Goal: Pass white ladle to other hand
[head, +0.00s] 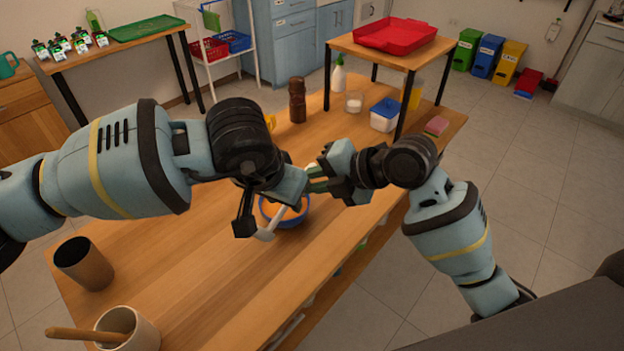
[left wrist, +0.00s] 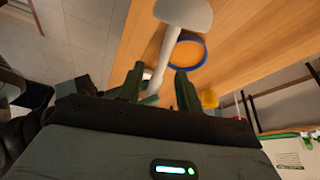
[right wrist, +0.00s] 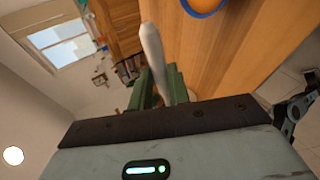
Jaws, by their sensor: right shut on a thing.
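The white ladle (head: 268,235) is held in the air over the table, its head low and its handle rising toward both grippers. My right gripper (right wrist: 160,85) is shut on the ladle's handle, which shows between its green fingers in the right wrist view. My left gripper (left wrist: 160,88) is open, its fingers apart on either side of the handle. In the left wrist view the ladle's head (left wrist: 184,12) lies beyond the fingertips. In the head view the two grippers meet closely, and the left fingers are mostly hidden.
A blue-rimmed bowl (head: 300,215) stands on the wooden table (head: 190,260) below the grippers. A brown cup (head: 84,264) and a cream pot (head: 140,325) with a wooden utensil stand at the front left. A pepper mill (head: 297,100) and a raised shelf with a red tray (head: 395,36) are behind.

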